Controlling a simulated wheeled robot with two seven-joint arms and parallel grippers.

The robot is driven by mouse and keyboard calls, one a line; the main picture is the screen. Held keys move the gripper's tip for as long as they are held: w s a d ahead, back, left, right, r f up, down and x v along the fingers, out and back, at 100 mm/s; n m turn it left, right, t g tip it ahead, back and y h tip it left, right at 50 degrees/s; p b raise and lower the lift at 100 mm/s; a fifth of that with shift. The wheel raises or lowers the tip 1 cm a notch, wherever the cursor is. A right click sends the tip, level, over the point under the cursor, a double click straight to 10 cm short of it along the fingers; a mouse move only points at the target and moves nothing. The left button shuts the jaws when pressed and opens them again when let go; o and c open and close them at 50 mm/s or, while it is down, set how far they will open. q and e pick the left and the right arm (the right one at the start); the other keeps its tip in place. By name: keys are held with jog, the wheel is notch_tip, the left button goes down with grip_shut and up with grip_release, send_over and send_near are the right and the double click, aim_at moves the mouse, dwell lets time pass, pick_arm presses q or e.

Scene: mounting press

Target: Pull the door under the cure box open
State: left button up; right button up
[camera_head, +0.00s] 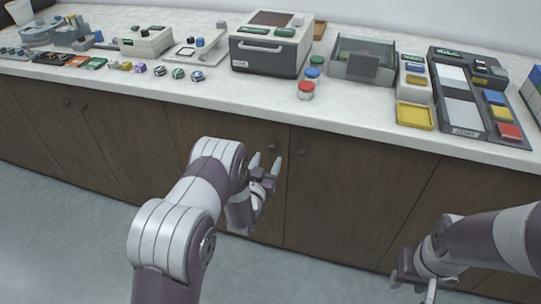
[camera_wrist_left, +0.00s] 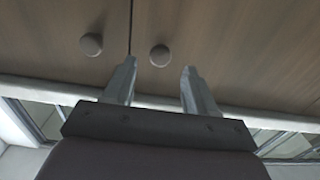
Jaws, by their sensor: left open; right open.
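The cure box (camera_head: 268,47) is a pale box with a front handle, standing on the counter. The dark wooden door (camera_head: 225,124) is below it and looks shut, flush with its neighbour. Its round knob (camera_wrist_left: 160,55) shows in the left wrist view, beside the seam and between my open fingers. I see no contact there. My left gripper (camera_head: 265,163) is open in front of the door's right edge; its fingers also show in the left wrist view (camera_wrist_left: 160,72). My right gripper (camera_head: 428,289) is open, low at the lower right, away from the door.
The neighbouring door (camera_head: 350,185) has its own knob (camera_head: 301,152), across the seam; that knob also shows in the left wrist view (camera_wrist_left: 91,44). The counter (camera_head: 345,112) above holds red and blue-topped jars, trays and devices. The grey floor (camera_head: 60,235) is clear.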

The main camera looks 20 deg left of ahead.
aim_at(272, 151)
pick_arm(q)
jog(key=shift+w, duration=1.95)
grip_shut()
